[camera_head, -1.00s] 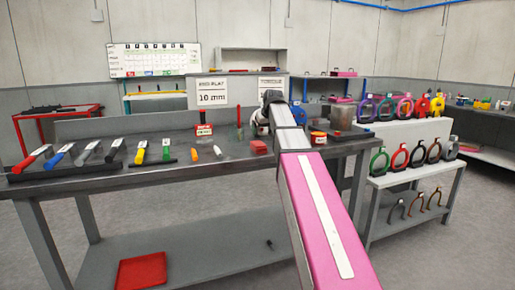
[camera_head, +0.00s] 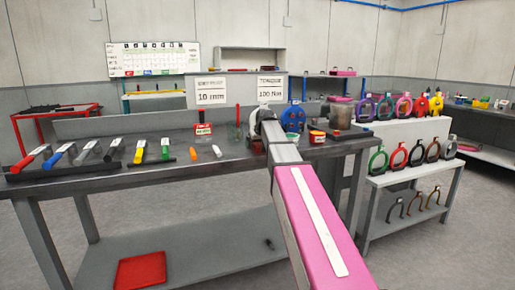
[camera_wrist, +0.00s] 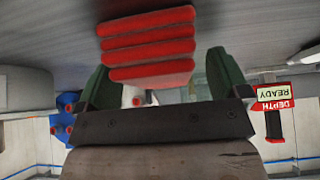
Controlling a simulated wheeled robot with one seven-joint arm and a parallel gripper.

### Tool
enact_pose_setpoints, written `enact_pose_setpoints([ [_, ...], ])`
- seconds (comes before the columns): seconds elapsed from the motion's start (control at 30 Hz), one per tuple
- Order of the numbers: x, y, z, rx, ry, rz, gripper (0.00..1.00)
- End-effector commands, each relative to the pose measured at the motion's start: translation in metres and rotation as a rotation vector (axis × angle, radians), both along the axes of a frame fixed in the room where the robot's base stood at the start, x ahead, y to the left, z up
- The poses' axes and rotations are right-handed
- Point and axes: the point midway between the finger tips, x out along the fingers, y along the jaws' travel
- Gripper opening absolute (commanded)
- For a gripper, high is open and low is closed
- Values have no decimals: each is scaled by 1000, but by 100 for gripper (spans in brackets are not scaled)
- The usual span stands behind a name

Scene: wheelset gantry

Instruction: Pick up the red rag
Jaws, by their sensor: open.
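The red rag (camera_wrist: 148,45) shows in the wrist view as a folded stack of red layers on the grey bench top (camera_wrist: 50,40). My gripper (camera_wrist: 160,62) is open, with its dark green fingers apart. The rag lies ahead of the fingers, roughly between them across the picture. I cannot tell whether either finger touches it.
On the workbench (camera_head: 110,182), several files (camera_head: 90,152) lie left and a red-labelled block (camera_head: 203,130) stands behind. A red tray (camera_head: 140,270) is on the lower shelf.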

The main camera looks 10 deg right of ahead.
Motion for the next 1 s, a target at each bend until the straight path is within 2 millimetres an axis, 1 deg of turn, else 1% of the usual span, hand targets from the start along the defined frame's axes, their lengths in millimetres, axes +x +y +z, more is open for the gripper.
enact_pose_setpoints([
  [0.23,1,0,-2,0,0,0,94],
  [0.27,1,0,-2,0,0,0,84],
  [0.3,1,0,-2,0,0,0,71],
  [0.37,1,0,-2,0,0,0,51],
  [0.4,1,0,-2,0,0,0,40],
  [0.77,2,0,-1,0,-1,0,40],
  [0.87,2,0,4,0,-1,0,40],
  [1.0,2,0,18,0,-2,0,40],
])
